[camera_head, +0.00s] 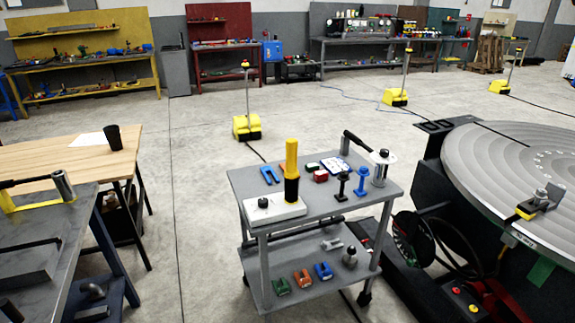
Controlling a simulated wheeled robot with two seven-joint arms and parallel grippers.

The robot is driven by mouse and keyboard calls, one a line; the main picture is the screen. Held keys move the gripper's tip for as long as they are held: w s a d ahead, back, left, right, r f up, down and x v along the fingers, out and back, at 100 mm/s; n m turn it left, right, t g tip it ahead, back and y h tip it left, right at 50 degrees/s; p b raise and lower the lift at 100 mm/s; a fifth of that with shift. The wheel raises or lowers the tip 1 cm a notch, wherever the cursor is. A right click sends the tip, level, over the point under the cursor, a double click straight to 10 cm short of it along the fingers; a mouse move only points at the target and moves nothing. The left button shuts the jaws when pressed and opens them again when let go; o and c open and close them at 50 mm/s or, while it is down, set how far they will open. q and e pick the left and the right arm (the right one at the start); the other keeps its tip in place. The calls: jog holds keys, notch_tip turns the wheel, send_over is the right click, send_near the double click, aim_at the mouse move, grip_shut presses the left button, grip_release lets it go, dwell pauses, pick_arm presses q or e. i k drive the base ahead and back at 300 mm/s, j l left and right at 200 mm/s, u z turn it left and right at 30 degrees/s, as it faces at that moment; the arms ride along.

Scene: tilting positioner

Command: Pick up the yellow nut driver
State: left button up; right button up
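The yellow nut driver (291,157) stands upright on the top shelf of the grey cart, with a yellow upper part and a black lower part. Its lower end meets a white block (262,208) that also has a black knob on it; I cannot tell whether it sits in or on the block.
A large round positioner table (500,165) stands right. Workbenches stand left. Open floor (190,220) lies left of the cart.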

aim_at(291, 175)
jog(key=i+l+u, duration=0.15)
jog(key=l+u, duration=0.15)
jog(key=i+l+u, duration=0.25)
jog(key=l+u, duration=0.3)
jog(key=l, duration=0.1)
